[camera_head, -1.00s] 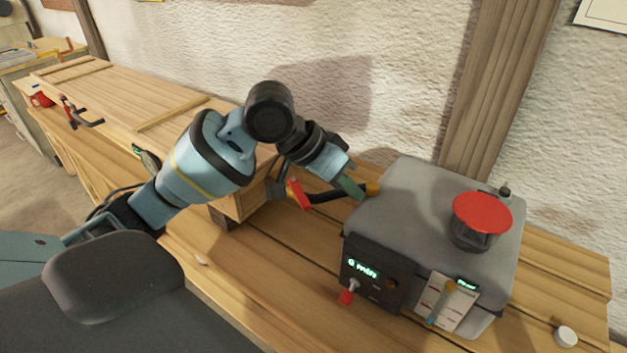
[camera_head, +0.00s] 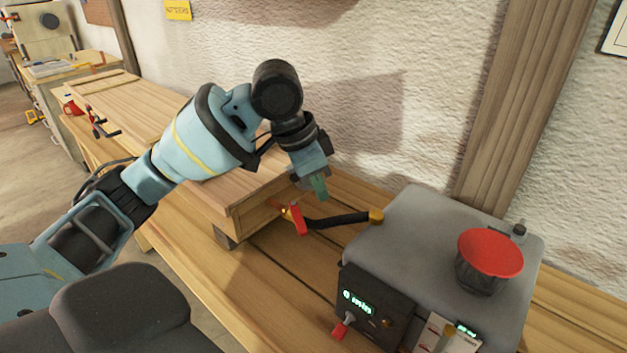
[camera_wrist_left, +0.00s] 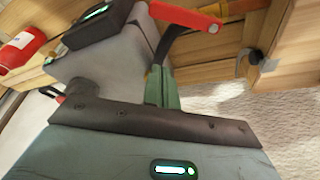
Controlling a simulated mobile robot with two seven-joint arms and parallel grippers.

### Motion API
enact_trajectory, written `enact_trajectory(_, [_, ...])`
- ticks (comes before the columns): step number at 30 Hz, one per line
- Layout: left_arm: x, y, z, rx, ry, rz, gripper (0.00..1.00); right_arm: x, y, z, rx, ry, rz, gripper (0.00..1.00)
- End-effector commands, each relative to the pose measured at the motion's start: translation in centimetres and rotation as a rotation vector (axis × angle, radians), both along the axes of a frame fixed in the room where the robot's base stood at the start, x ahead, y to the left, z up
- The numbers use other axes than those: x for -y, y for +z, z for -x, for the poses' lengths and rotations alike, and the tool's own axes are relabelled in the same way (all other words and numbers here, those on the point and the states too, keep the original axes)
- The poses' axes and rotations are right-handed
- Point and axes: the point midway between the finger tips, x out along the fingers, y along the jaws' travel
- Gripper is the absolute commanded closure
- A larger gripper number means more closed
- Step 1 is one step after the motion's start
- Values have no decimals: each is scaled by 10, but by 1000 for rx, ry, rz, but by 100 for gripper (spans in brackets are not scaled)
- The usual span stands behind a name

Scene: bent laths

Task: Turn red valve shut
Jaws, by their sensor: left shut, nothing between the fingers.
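The red valve handle (camera_head: 298,220) sits at the left end of a black hose (camera_head: 338,220), by the wooden crate's end. The hose runs to a brass fitting (camera_head: 376,216) on the grey box (camera_head: 400,235). In the left wrist view, a red handle (camera_wrist_left: 185,15) shows at the top, beyond the fingertips. My left gripper (camera_head: 319,187) is shut and empty, with green fingertips that also show in the wrist view (camera_wrist_left: 162,88). In the head view it appears above and slightly right of the red handle, apart from it. My right gripper is not in view.
The wooden crate (camera_head: 215,190) lies left of the hose. Bench planks (camera_head: 275,285) in front of the hose are clear.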

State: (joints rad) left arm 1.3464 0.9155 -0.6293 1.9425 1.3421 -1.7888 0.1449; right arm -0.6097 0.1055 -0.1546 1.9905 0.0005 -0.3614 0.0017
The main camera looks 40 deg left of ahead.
Motion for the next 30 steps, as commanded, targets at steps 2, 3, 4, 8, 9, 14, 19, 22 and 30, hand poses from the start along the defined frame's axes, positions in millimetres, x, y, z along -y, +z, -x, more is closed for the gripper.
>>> enact_trajectory(2, [3, -19, -4, -6, 0, 0, 100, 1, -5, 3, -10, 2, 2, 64])
enact_trajectory(3, [5, -26, -6, -7, 0, 0, 100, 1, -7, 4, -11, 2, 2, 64])
enact_trajectory(4, [6, -32, -7, -7, -1, 1, 100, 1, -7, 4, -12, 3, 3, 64])
enact_trajectory(8, [11, -55, -14, -6, 0, 2, 100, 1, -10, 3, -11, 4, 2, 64])
enact_trajectory(9, [12, -61, -16, -6, 0, 0, 100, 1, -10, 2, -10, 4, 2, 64])
enact_trajectory(14, [-2, -58, 1, 3, 3, -3, 100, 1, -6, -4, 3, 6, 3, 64])
enact_trajectory(19, [-10, -58, 12, 2, 2, -1, 100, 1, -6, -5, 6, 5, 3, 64])
enact_trajectory(22, [-11, -58, 15, 3, 2, -1, 100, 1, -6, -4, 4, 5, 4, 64])
enact_trajectory(30, [-12, -58, 16, 3, 1, 0, 100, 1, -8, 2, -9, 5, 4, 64])
